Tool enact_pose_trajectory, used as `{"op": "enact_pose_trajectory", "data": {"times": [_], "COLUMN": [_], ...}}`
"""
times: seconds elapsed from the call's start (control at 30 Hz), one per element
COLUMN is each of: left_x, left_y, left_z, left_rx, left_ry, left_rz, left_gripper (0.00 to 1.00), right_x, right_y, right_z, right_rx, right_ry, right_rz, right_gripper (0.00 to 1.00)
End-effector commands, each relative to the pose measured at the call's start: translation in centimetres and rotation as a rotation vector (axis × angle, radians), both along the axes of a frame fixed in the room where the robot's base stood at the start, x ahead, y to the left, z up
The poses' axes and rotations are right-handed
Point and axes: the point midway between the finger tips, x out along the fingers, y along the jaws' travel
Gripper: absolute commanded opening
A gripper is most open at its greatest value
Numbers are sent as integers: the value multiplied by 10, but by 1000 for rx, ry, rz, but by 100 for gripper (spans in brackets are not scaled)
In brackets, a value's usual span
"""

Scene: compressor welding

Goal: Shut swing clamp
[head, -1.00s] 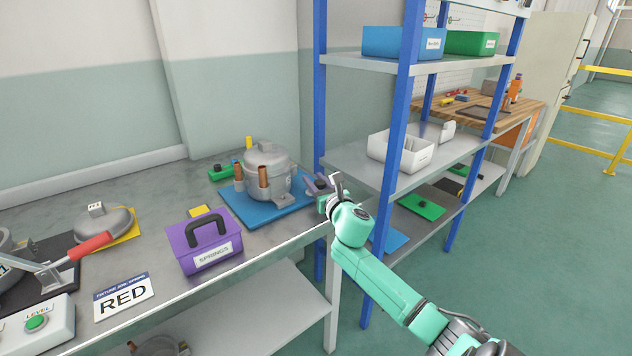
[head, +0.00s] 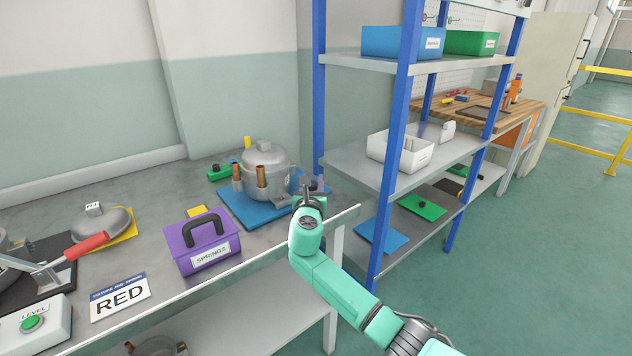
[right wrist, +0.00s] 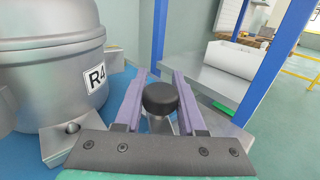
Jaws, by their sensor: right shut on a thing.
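A grey compressor (head: 268,170) with copper stubs stands on a blue base plate (head: 233,207) near the bench's right end. In the right wrist view its grey body (right wrist: 50,65) with an R4 label fills the left side. A black round knob (right wrist: 160,98) on a grey stem, apparently the swing clamp's, sits beside the compressor. My right gripper (head: 309,187) is at the plate's right edge. Its lavender fingers stand on either side of the knob in the right wrist view and are shut on it. The rest of the clamp is mostly hidden. My left gripper is out of view.
A red-handled lever (head: 86,246) is at far left. A blue-posted shelf (head: 388,190) rises close to the right of my right gripper.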

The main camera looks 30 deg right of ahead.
Motion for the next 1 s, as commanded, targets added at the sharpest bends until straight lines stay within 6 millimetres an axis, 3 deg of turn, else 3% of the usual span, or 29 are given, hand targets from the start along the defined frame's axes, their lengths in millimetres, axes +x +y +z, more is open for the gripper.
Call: {"op": "enact_pose_trajectory", "data": {"times": [0.3,0.33,0.4,0.77,1.0], "left_x": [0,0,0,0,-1], "left_y": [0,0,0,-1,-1], "left_z": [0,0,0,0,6], "left_rx": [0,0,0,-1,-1], "left_ry": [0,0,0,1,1], "left_rz": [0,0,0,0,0], "left_gripper": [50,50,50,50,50], "right_x": [0,0,0,-2,-34], "right_y": [0,0,0,2,25], "right_z": [-2,-2,-2,-1,-1], "right_rx": [1,1,2,1,1], "right_ry": [3,3,2,1,2], "right_rz": [-2,-1,-1,0,2], "right_gripper": [0,47,69,69,69]}}
